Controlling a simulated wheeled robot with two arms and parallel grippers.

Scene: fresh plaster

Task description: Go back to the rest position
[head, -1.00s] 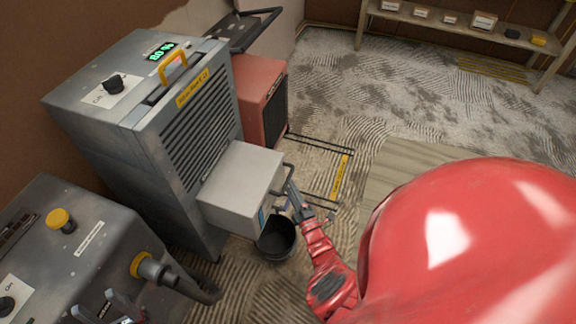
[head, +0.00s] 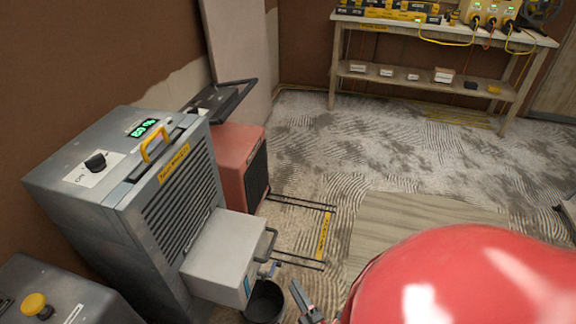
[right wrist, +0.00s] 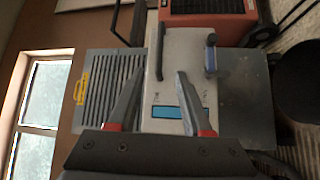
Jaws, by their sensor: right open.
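My right gripper (head: 300,292) shows at the bottom of the head view, just right of the black bucket (head: 265,302). It is open and empty. In the right wrist view its two fingers (right wrist: 158,82) stand apart in front of the pale drawer-like box (right wrist: 172,118) of the grey dehumidifier (right wrist: 108,88), with no clear contact. In the head view that pale box (head: 222,255) juts out from the front of the grey dehumidifier (head: 125,195). My left gripper is not in view.
A red heater-like unit (head: 238,160) stands behind the dehumidifier. A grey machine with a yellow knob (head: 60,295) is at bottom left. A workbench (head: 440,28) with chargers stands at the back. The plaster-marked floor (head: 390,130) between is largely clear.

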